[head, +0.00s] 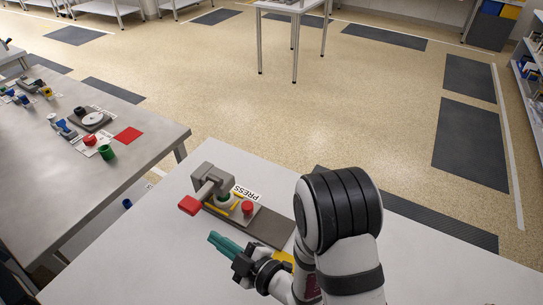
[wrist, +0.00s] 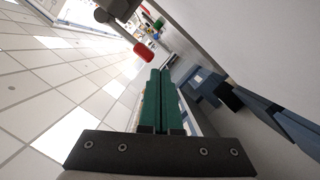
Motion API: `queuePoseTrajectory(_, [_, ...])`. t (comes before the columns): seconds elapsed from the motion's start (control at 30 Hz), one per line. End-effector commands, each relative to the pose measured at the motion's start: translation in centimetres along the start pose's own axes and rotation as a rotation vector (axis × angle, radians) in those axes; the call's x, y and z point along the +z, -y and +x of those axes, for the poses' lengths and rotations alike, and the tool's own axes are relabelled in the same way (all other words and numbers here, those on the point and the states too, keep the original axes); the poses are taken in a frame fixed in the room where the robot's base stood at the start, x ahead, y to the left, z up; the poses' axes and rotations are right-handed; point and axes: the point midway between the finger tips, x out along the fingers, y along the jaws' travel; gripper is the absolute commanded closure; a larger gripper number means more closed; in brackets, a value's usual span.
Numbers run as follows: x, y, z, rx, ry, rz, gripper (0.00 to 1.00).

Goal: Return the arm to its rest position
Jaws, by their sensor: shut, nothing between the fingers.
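My gripper (head: 225,243) has green fingers and is shut with nothing between them. In the head view it is held over the front part of the white table, in front of the press. In the wrist view the two green fingers (wrist: 159,100) lie side by side, pressed together. My arm is bent, with its black and white joint at the right of the gripper. The grey press (head: 213,178) has a red-ended lever (head: 189,205) and stands behind the gripper. The red lever end also shows in the wrist view (wrist: 144,51), beyond the fingertips.
Beside the press are a red button (head: 247,207) and a label reading PRESS (head: 245,192). The white table's right side is clear.

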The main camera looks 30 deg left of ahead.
Motion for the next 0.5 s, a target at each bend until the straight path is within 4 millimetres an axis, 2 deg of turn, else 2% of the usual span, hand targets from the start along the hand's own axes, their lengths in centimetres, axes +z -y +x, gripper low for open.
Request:
queuePoseTrajectory(0.07, [0.7,-1.3,-0.3,0.020,0.047,0.020,1.00])
queuePoseTrajectory(0.17, [4.1,-6.4,-2.6,0.113,0.265,0.137,1.00])
queuePoseTrajectory(0.23, [7.3,-10.7,-7.0,0.222,0.491,0.294,1.00])
queuePoseTrajectory(0.27, [8.4,-12.1,-9.5,0.275,0.588,0.377,1.00])
queuePoseTrajectory(0.3, [9.6,-13.4,-13.1,0.345,0.711,0.494,1.00])
queuePoseTrajectory(0.33, [10.2,-13.9,-15.9,0.398,0.797,0.588,1.00])
queuePoseTrajectory(0.37, [10.4,-14.1,-18.7,0.452,0.877,0.688,1.00])
queuePoseTrajectory(0.4, [10.4,-13.8,-22.5,0.524,0.974,0.827,1.00])
queuePoseTrajectory(0.43, [10.0,-13.2,-25.1,0.577,1.040,0.937,1.00])
queuePoseTrajectory(0.5, [8.0,-10.7,-30.6,0.694,1.165,1.212,1.00])
